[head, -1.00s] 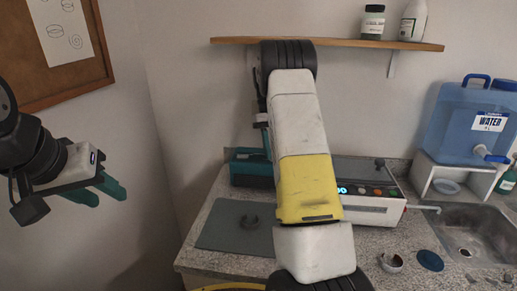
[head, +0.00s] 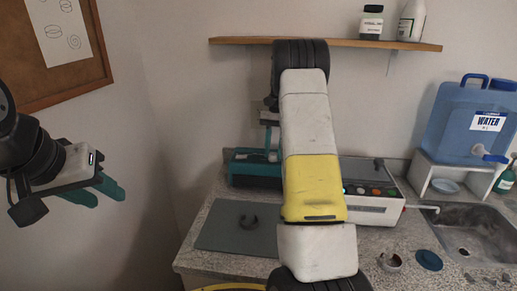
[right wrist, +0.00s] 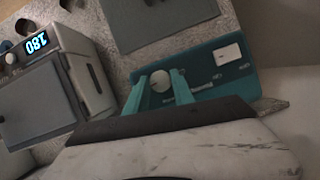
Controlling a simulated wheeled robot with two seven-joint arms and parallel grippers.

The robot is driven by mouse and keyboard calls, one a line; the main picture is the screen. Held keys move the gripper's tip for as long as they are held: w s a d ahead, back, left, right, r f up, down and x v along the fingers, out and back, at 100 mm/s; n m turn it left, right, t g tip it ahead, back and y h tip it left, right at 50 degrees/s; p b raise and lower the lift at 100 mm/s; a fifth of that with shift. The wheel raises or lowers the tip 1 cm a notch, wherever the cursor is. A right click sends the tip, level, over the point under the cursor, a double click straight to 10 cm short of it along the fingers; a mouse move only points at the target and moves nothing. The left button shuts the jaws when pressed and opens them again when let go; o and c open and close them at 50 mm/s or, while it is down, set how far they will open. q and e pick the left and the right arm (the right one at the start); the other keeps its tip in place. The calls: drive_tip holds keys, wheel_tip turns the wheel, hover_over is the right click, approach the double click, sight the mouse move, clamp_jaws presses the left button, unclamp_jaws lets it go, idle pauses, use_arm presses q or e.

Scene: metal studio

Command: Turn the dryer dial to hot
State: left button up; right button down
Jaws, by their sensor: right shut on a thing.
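The teal unit with a round white dial (right wrist: 160,81), which I take as the dryer, fills the middle of the right wrist view. Its teal front panel (right wrist: 238,83) also has a white square part and small labels too blurred to read. My right gripper (right wrist: 161,86) has its two teal fingers on either side of the dial, shut on it. In the head view, the teal unit (head: 246,170) stands at the back of the counter, partly hidden by my right arm. My left gripper (head: 102,194) is open and empty at the far left, away from the counter.
A white machine (head: 375,208) with buttons stands right of the teal unit; its lit display (right wrist: 38,42) shows in the right wrist view. A sink (head: 480,238) and blue water jug (head: 465,135) are at right.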

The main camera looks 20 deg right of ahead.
sight(273, 153)
idle(0.4)
drive_tip(key=c, duration=1.1)
unclamp_jaws()
drive_tip(key=shift+r, duration=0.25)
wheel_tip(273, 153, up, 3)
drive_tip(key=shift+r, duration=0.15)
drive_tip(key=s+a, duration=0.2)
drive_tip(key=s, duration=0.2)
drive_tip(key=s+a, duration=0.2)
drive_tip(key=s, duration=0.3)
drive_tip(key=s+a+r, duration=0.1)
drive_tip(key=s+a, duration=0.2)
drive_tip(key=s, duration=0.2)
drive_tip(key=shift+s+r, duration=0.1)
drive_tip(key=shift+s, duration=0.05)
